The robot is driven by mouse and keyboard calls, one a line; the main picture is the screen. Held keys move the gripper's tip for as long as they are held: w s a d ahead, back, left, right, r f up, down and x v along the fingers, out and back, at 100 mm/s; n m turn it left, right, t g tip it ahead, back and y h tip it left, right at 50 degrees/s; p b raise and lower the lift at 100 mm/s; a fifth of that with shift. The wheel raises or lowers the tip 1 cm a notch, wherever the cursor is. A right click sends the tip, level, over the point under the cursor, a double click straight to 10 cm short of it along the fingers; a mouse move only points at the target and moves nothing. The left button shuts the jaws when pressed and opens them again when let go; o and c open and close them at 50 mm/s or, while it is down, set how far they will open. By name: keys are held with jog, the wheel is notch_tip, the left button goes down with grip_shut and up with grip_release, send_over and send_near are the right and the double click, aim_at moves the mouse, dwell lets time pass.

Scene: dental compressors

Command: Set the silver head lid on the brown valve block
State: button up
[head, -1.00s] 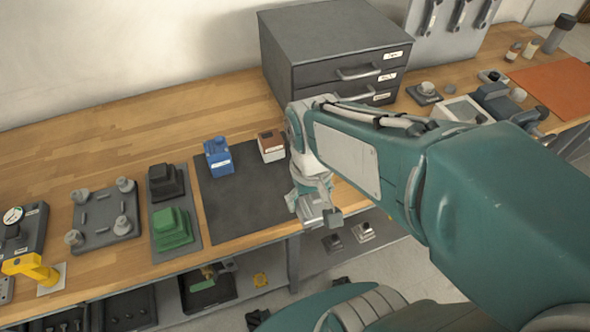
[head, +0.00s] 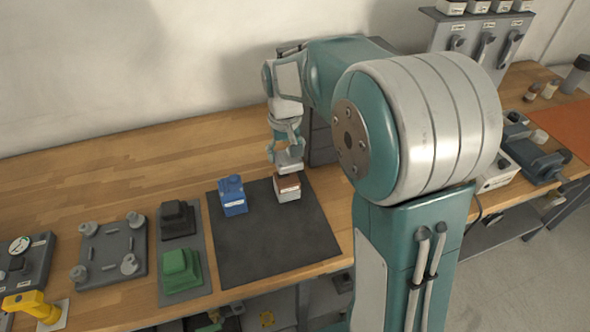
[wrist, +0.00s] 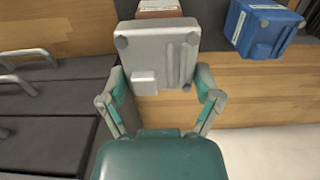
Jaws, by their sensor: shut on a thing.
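My gripper (head: 287,147) is shut on the silver head lid (head: 289,160). In the wrist view the silver lid (wrist: 158,52) is a square grey plate with corner bosses, held between the two fingers of my gripper (wrist: 160,92). The brown valve block (head: 288,185) has a white body with a label and a brown top, and stands on the dark mat (head: 275,240). The lid is just above the block in the head view; I cannot tell whether they touch. In the wrist view the block's brown top (wrist: 158,6) shows beyond the lid, partly hidden by it.
A blue block (head: 232,196) stands left of the brown block on the mat; it also shows in the wrist view (wrist: 262,28). A green block (head: 180,268) and a black block (head: 176,219) sit further left. The dark drawer cabinet (head: 322,140) is close behind my arm. The mat's front is clear.

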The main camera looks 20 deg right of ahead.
aim_at(284, 163)
jog(key=shift+w+f, duration=0.2)
jog(key=shift+w, duration=0.35)
jog(key=shift+w+f, duration=0.2)
jog(key=shift+w, duration=0.3)
jog(key=shift+f, duration=2.25)
jog(key=shift+s+f, duration=0.1)
jog(key=shift+f, duration=0.6)
jog(key=o, duration=1)
jog(key=shift+o, duration=0.2)
jog(key=shift+r, duration=3.5)
